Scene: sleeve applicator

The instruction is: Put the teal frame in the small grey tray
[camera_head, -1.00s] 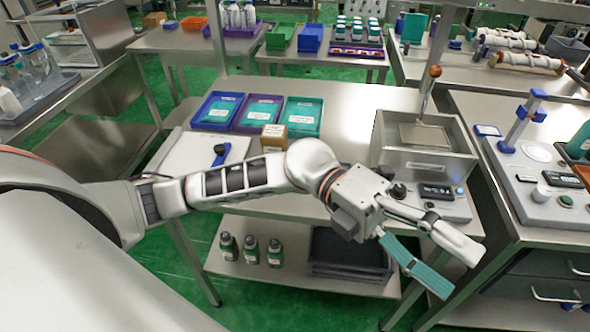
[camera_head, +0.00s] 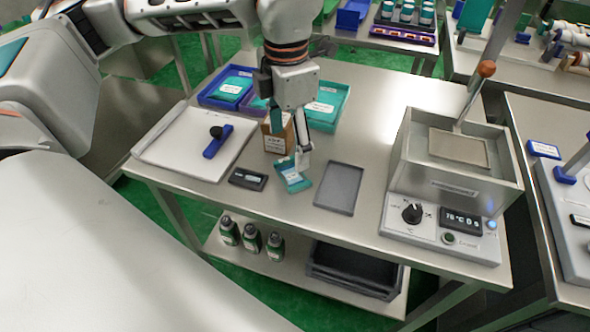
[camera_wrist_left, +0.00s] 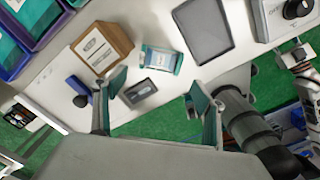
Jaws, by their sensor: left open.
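The teal frame (camera_head: 293,176) is a small teal piece with a pale label, lying on the steel table; it also shows in the left wrist view (camera_wrist_left: 162,59). The small grey tray (camera_head: 340,187) is flat, empty and just right of the frame; the left wrist view shows it at the top (camera_wrist_left: 203,28). My left gripper (camera_head: 290,148) points down over the frame, open, with nothing between its teal-padded fingers (camera_wrist_left: 158,88). In the head view one finger overlaps the frame; contact cannot be told.
A brown box (camera_head: 278,135) stands close behind the gripper. A small dark device (camera_head: 248,179) lies left of the frame. A water bath (camera_head: 450,165) with a control panel stands right of the tray. Blue and teal bins (camera_head: 327,105) are at the back.

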